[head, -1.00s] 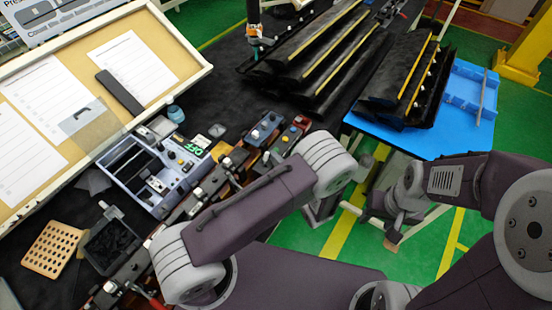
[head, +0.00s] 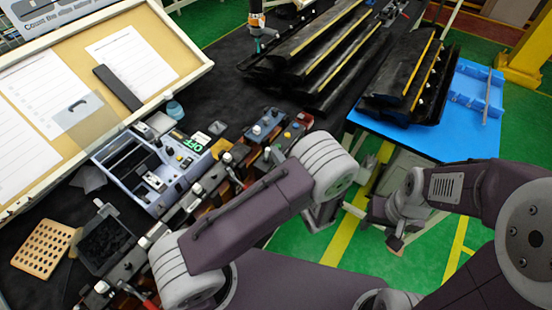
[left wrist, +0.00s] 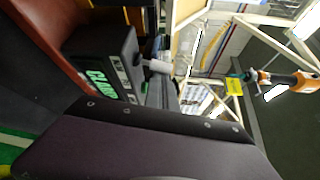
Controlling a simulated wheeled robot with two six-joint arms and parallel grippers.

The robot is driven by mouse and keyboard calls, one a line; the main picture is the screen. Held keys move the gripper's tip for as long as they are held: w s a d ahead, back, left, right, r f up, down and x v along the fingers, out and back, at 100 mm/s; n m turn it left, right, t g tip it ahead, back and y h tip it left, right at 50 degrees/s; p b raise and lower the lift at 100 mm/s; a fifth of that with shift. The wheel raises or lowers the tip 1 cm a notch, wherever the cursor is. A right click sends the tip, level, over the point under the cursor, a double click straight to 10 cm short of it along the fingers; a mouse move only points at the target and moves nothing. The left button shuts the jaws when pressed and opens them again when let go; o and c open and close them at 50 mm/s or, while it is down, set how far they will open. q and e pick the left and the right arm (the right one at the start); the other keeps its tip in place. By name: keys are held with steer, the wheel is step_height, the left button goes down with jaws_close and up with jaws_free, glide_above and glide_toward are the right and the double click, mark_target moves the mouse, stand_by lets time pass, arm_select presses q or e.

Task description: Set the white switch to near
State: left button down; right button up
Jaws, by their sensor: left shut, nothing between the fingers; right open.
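Several white-knobbed levers stand along the row of devices in the head view, one of them a white knob (head: 227,158) beside the grey-blue box; I cannot tell which is the white switch or its exact setting. In the left wrist view a white-tipped lever (left wrist: 157,66) sticks out of a dark box (left wrist: 103,62) with green lettering. My left gripper (head: 321,213) is shut and empty, mostly hidden behind its own arm, right of the device row. My right gripper (head: 392,212) is open over the green floor, apart from the devices.
The grey-blue box (head: 118,157) with a green OFF display stands behind the row. A perforated tan block (head: 43,248) and a black bin (head: 101,242) lie at the left. Black trim pieces (head: 310,50) and a blue table (head: 466,112) are at the back right.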

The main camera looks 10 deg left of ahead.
arm_select(q)
steer(key=n+b, duration=0.1)
steer(key=b, duration=0.2)
steer(key=s+n+t+y+b, duration=0.1)
steer(key=b, duration=0.2)
steer(key=shift+s+a+f+n+b, duration=0.1)
steer(key=shift+s+a+n+b, duration=0.1)
steer(key=shift+a+n+b, duration=0.15)
steer(key=shift+s, duration=0.1)
steer(key=shift+s+r, duration=0.1)
steer(key=shift+r, duration=0.2)
steer(key=b+v, duration=0.2)
steer(key=v, duration=0.7)
steer(key=shift+s+f, duration=0.1)
steer(key=shift+f, duration=0.1)
